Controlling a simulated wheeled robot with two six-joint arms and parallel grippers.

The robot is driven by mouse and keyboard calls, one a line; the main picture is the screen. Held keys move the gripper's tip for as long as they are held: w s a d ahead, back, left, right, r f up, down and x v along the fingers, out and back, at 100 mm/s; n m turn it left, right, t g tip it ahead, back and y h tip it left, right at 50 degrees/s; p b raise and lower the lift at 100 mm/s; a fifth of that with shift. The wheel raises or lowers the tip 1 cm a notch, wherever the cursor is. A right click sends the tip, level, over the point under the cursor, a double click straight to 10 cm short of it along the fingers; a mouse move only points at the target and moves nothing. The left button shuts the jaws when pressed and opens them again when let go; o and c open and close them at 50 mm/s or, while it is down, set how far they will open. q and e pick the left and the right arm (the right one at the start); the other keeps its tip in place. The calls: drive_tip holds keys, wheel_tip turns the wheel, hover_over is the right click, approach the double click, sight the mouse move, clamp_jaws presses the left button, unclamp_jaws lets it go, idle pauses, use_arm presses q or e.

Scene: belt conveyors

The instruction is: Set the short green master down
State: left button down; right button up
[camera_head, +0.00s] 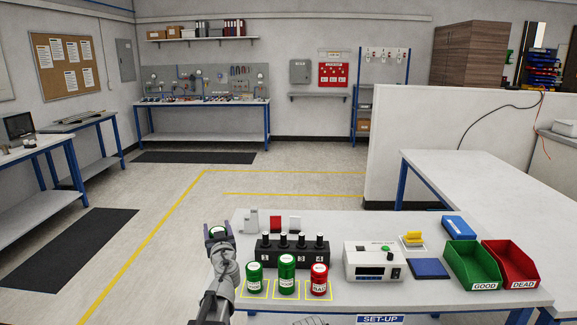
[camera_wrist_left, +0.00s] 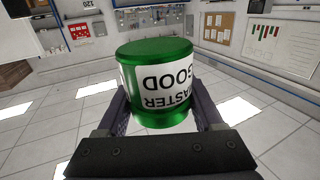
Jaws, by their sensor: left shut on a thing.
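My left gripper (camera_head: 218,231) is shut on a short green cylinder, held in the air off the left end of the set-up table. In the left wrist view this green master (camera_wrist_left: 157,65) sits between the two fingers, with a white label reading MASTER GOOD, upside down in that view. On the table, a green can (camera_head: 254,281) and a taller green can (camera_head: 287,275) stand in yellow-outlined squares, with a red can (camera_head: 319,281) in a third square. My right gripper is not in view.
A black numbered block (camera_head: 292,251) with several pins stands behind the cans. A white tester box (camera_head: 374,265), a blue pad (camera_head: 429,268), a green GOOD bin (camera_head: 472,263) and a red DEAD bin (camera_head: 510,262) are to the right. Open floor lies left of the table.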

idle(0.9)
use_arm(q)
wheel_tip(320, 180, down, 7)
drive_tip(key=b, duration=0.7)
drive_tip(key=shift+r, duration=0.15)
wheel_tip(320, 180, down, 10)
drive_tip(key=b, duration=0.9)
drive_tip(key=shift+r+b, duration=0.2)
drive_tip(key=shift+b, duration=0.15)
drive_tip(key=shift+f, duration=0.1)
drive_tip(key=shift+f+b, duration=0.15)
drive_tip(key=shift+b, duration=0.15)
unclamp_jaws()
